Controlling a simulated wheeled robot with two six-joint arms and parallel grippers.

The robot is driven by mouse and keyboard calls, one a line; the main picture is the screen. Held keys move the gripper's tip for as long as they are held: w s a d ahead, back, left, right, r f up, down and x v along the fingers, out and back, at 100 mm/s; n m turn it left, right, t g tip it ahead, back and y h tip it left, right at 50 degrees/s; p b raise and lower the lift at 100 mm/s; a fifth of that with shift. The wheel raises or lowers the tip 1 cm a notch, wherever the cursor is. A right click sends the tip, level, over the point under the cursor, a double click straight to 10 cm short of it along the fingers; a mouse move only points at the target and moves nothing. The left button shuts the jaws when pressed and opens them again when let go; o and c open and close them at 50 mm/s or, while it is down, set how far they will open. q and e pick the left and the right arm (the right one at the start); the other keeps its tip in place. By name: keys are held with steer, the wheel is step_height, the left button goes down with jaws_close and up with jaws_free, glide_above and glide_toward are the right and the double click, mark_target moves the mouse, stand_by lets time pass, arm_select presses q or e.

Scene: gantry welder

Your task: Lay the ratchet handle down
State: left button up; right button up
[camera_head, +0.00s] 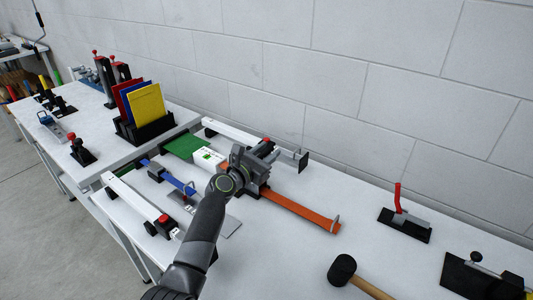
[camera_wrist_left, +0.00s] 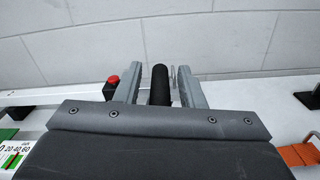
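A black, rounded handle (camera_wrist_left: 160,84) stands up between the fingers of my left gripper (camera_wrist_left: 160,82) in the left wrist view; I take it for the ratchet handle. A gap shows on both sides of it, so the gripper is open around or just before it. In the head view my left gripper (camera_head: 266,152) is above the left end of an orange strap or bar (camera_head: 305,211). The gripper mostly hides the handle and its base there. The orange piece also shows at the lower right of the wrist view (camera_wrist_left: 300,155). My right gripper is not in view.
A white rail (camera_head: 232,133) with black ends runs behind, near the wall. A red knob (camera_wrist_left: 112,80) is left of the fingers. A mallet (camera_head: 343,270) and a red-handled clamp (camera_head: 402,220) lie right. Folders in a black holder (camera_head: 145,130) stand left.

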arm_select(q)
jaws_close()
steer(key=s+d+f+m+b, duration=0.2)
steer(key=s+d+f+m, duration=0.1)
steer(key=d+f+m, duration=0.1)
steer(key=shift+s+d+f+m, duration=0.3)
steer(key=shift+s+d+m, duration=0.1)
steer(key=shift+d+m, duration=0.45)
stand_by(0.5)
steer(key=shift+o, duration=0.6)
jaws_free()
steer(key=shift+a+r, duration=0.1)
